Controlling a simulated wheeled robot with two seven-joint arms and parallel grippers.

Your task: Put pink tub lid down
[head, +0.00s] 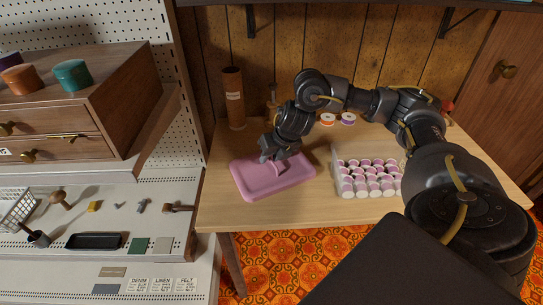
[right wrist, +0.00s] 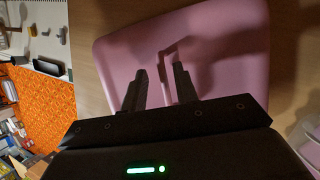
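The pink tub lid (head: 285,182) lies flat, as far as I can tell, on the left part of the wooden table in the head view. It fills much of the right wrist view (right wrist: 225,75), with its raised handle (right wrist: 170,52) near the middle. My right gripper (head: 266,157) is just above the lid at its handle. In the right wrist view its two fingers (right wrist: 160,72) stand apart, with a gap between them near the handle. Whether they touch it is unclear. The open tub (head: 348,188) holds several pink-and-white spools to the right of the lid. My left gripper is not in view.
A brown cylinder (head: 233,98) stands at the table's back left. Two spools with orange and purple tops (head: 337,119) stand behind the tub. A pegboard with drawers (head: 60,140) and small tools borders the table on the left. Bare table (head: 225,212) shows in front of the lid.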

